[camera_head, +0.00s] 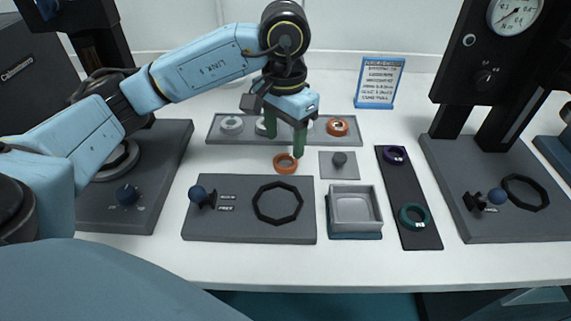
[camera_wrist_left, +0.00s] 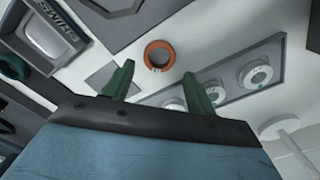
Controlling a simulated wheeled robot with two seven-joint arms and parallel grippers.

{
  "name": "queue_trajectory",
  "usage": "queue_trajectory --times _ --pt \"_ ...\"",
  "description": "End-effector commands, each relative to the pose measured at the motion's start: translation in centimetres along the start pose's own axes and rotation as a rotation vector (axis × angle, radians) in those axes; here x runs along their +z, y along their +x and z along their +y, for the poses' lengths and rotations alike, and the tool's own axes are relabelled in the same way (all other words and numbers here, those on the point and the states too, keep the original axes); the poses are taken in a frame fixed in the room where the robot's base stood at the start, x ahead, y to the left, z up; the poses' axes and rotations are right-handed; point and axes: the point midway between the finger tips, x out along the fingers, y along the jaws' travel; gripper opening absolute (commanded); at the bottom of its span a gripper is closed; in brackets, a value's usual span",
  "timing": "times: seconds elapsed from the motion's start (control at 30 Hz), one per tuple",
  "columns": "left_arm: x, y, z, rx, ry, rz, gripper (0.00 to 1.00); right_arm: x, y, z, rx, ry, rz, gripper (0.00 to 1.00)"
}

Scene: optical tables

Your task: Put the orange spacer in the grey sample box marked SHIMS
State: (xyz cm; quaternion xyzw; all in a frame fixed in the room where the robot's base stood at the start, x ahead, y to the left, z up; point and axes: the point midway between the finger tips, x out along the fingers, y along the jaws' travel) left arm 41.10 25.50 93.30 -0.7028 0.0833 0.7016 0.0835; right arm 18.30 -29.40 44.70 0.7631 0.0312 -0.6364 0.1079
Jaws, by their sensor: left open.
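The orange spacer (camera_head: 285,168), a flat ring, lies on the white table in front of the rear tray. It also shows in the left wrist view (camera_wrist_left: 148,55), ahead of the fingertips. My left gripper (camera_head: 285,140) is open and empty, above and just behind the ring; its green fingers (camera_wrist_left: 156,80) are apart in the wrist view. The grey sample box (camera_head: 355,188) stands open and empty at the front right of the ring. Its SHIMS lettering reads in the wrist view (camera_wrist_left: 58,30). My right gripper is not in view.
The rear grey tray (camera_head: 350,140) holds several rings, one orange-red (camera_head: 338,126) at its right end. A dark strip (camera_head: 408,190) holds a purple and a teal ring. A fixture plate (camera_head: 235,230) lies in front.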

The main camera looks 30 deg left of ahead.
Motion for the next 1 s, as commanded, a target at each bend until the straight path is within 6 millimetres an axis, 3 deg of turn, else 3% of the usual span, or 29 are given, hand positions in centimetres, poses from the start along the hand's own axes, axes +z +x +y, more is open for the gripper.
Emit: queue_trajectory --times 0.3,0.6,0.9,1.0 --pt "0.0 4.5 0.1 0.001 0.0 -0.004 0.56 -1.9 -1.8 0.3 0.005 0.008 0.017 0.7" --pt "-0.1 5.0 0.1 0.0 0.001 -0.001 0.56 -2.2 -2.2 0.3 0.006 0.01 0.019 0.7" --pt "-0.1 5.0 0.1 0.0 0.0 -0.001 0.2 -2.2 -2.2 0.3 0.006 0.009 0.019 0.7" --pt "-0.1 5.0 0.1 0.0 0.0 -0.001 0.19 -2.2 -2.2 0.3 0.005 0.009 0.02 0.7"
